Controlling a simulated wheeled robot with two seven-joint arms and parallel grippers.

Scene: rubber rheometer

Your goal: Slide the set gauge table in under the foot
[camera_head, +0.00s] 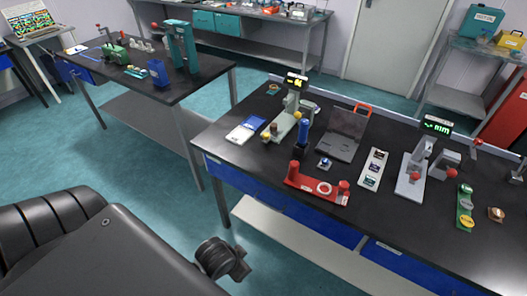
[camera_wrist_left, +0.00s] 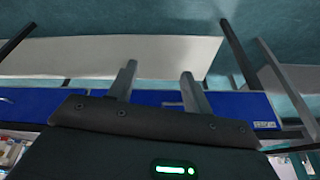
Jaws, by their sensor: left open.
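Two gauge stands with lit displays are on the black workbench in the head view. One gauge stand (camera_head: 292,108) is at the back left, with a pale green-grey base and a yellow readout. The other gauge stand (camera_head: 413,168) is at the right, with a pale base, a red knob and a green readout. I cannot tell which one has the set gauge table, and the gap under each foot is too small to make out. My left gripper (camera_wrist_left: 158,72) is open and empty, low in front of the bench, well away from both stands. My right gripper is not in view.
The workbench (camera_head: 229,143) has blue drawers and a lower shelf (camera_head: 290,232). A red holder (camera_head: 317,186) with a white ring, a white strip of samples (camera_head: 372,168), a dark laptop-like panel (camera_head: 342,134) and a green strip (camera_head: 465,206) crowd its top. A second bench (camera_head: 197,88) stands left.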

